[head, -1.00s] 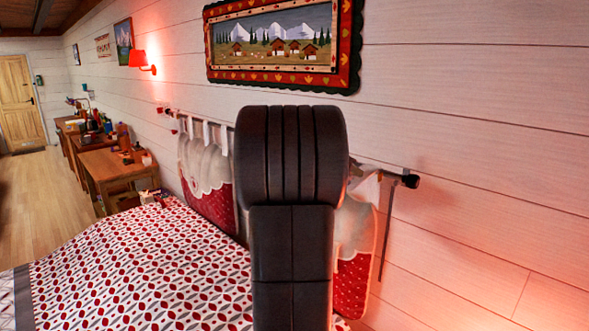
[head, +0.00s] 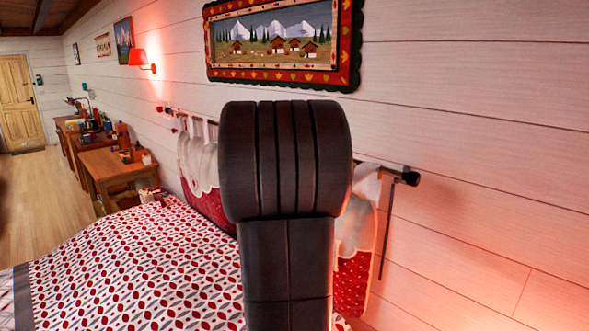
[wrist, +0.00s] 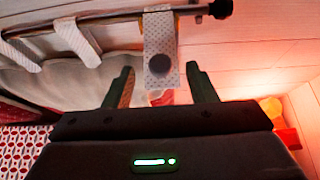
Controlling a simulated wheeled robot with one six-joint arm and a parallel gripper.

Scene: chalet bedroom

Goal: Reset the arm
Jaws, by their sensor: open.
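My gripper (wrist: 161,88) shows in the wrist view with its two fingers apart and nothing between them. Behind the fingers is a fabric loop (wrist: 159,45) with a dark round button, hanging from the rail. My arm (head: 287,200) stands upright in the middle of the head view. It hides part of the wall and the bed's head cushions, and my gripper cannot be seen there.
The bed (head: 130,265) with a red and white cover fills the lower left. A curtain rail (head: 395,172) with hanging cushions (head: 352,280) runs along the wall. A framed picture (head: 280,85) and red lamp (head: 143,60) hang above. Wooden desks (head: 105,165) stand further back, beside open floor (head: 40,200).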

